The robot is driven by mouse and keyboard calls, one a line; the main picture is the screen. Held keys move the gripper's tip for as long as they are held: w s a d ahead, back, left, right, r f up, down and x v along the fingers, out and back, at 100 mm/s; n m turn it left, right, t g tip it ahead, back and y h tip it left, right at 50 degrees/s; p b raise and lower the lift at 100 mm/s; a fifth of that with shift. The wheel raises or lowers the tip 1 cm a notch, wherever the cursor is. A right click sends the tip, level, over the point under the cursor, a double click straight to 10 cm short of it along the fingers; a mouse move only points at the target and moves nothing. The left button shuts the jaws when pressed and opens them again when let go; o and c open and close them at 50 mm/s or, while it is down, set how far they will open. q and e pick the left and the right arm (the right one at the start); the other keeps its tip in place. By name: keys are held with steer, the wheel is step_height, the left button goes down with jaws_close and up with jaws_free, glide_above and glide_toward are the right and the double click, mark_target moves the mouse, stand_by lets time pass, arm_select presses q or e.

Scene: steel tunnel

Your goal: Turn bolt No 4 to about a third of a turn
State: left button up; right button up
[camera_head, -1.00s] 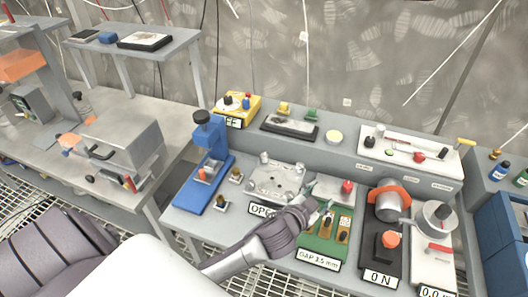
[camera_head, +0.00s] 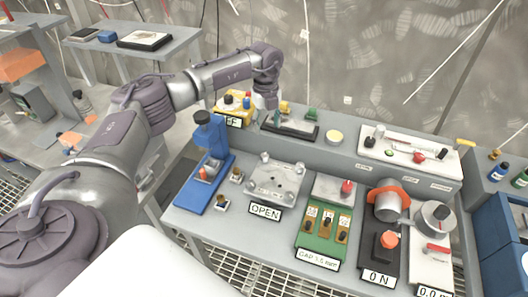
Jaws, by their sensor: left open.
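A pale square plate (camera_head: 277,184) with a bolt at each visible corner lies on the bench behind an "OPEN" sign (camera_head: 265,212); bolt numbers are not readable, so I cannot tell which is No 4. My left gripper (camera_head: 272,106) is at the back of the bench, pointing down over a black tray (camera_head: 290,131), above and behind the plate and apart from it. It is open; its fingertips are small, and I cannot tell whether they touch anything in the tray. My right gripper is not in view.
A blue press (camera_head: 207,168) stands left of the plate. A green panel (camera_head: 323,232) reading "GAP 3.5 mm" is at its right, then a black unit (camera_head: 382,243) reading "0 N". A yellow box (camera_head: 238,107) stands behind. The bench front below the plate is clear.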

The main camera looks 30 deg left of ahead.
mark_target(265, 155)
arm_select(q)
steer(key=f+p, duration=0.1)
steer(key=f, duration=0.8)
steer(key=f+p, duration=0.1)
steer(key=f, duration=0.3)
steer(key=shift+a+f+p, duration=0.2)
steer(key=shift+a+p, duration=0.1)
steer(key=shift+a, duration=0.1)
steer(key=shift+s, duration=0.1)
jaws_close()
